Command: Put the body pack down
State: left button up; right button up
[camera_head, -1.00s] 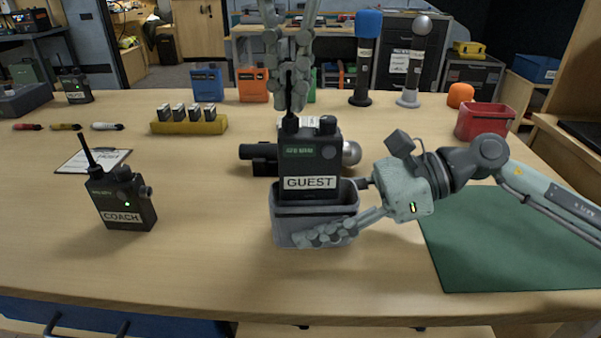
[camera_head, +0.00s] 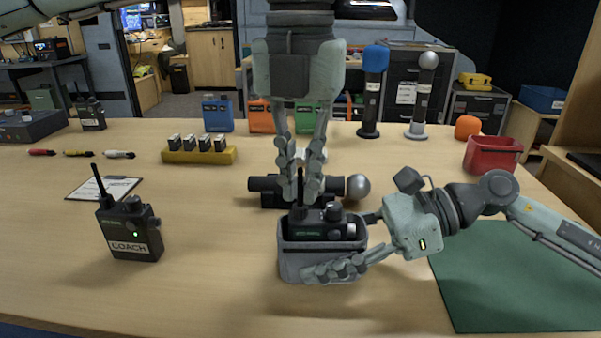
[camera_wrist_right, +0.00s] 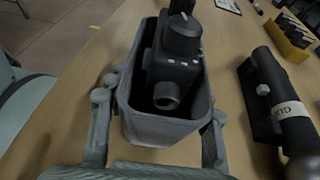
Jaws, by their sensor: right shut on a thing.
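The dark body pack (camera_head: 318,228) sits low inside a grey open-topped bin (camera_head: 322,268), its top and knobs above the rim and its label hidden. In the right wrist view the pack (camera_wrist_right: 172,68) stands within the bin (camera_wrist_right: 160,130), slightly tilted. My left gripper (camera_head: 301,190) is above it, fingers on either side of the thin antenna; whether they grip it is unclear. My right gripper (camera_head: 338,268) is shut on the bin, its fingers on the bin's outer sides in the wrist view (camera_wrist_right: 158,125).
A COACH pack (camera_head: 130,232) stands to the left by a clipboard (camera_head: 104,188). A dark cylinder with a silver ball end (camera_head: 358,187) lies just behind the bin. A green mat (camera_head: 520,275) is at right. A yellow block (camera_head: 198,156) stands behind.

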pick_arm(q)
jog(key=shift+o, duration=1)
notch_tip(320, 180, up, 12)
jog(key=shift+r, duration=0.2)
pick_arm(e)
jog(key=o, duration=1.2)
jog(key=shift+d, duration=0.1)
